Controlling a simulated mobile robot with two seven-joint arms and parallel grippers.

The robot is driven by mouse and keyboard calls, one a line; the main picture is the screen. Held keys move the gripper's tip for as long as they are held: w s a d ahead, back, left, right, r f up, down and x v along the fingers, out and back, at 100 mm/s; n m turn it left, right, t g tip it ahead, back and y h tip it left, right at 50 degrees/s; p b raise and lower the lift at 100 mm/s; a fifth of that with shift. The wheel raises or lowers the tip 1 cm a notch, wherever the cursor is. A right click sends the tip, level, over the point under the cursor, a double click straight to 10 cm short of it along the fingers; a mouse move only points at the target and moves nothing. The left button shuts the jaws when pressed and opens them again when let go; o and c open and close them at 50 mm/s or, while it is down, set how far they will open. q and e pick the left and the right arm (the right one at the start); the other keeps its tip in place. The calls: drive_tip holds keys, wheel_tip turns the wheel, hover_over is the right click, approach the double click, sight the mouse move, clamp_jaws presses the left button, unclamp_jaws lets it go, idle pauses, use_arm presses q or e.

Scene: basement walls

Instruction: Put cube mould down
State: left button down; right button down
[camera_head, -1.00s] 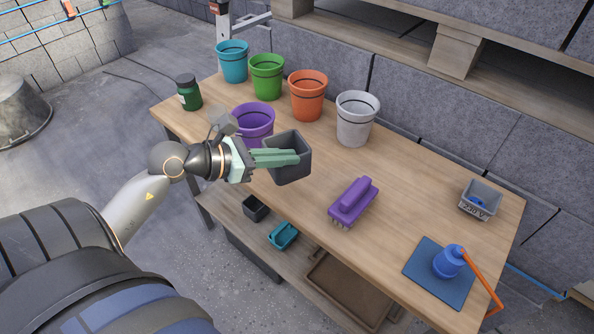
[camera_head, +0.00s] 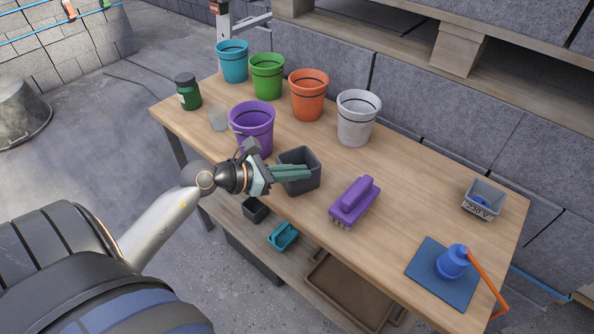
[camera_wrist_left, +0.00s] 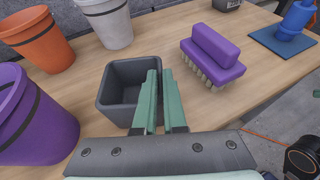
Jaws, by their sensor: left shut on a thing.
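The cube mould, a dark grey open-topped square box (camera_head: 302,187), is at the table's front edge, just right of the purple pot. It also shows in the left wrist view (camera_wrist_left: 116,114), upright. My left gripper (camera_head: 308,173) is shut on the mould's near-side wall. In the left wrist view its green fingers (camera_wrist_left: 161,75) straddle that wall, one inside and one outside. The mould's base is on or just above the wooden tabletop (camera_head: 420,190); I cannot tell whether it touches.
A purple brush (camera_head: 354,202) lies to the right. Orange (camera_head: 308,97) and white (camera_head: 356,120) pots stand behind. A blue mat (camera_head: 432,279) is far right. A shelf below holds small items.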

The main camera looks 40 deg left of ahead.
use_arm(q)
drive_tip(key=c, duration=1)
unclamp_jaws()
drive_tip(key=shift+f, duration=0.1)
drive_tip(key=v, duration=1.2)
drive_tip(key=shift+r, duration=0.25)
drive_tip(key=shift+d, duration=0.1)
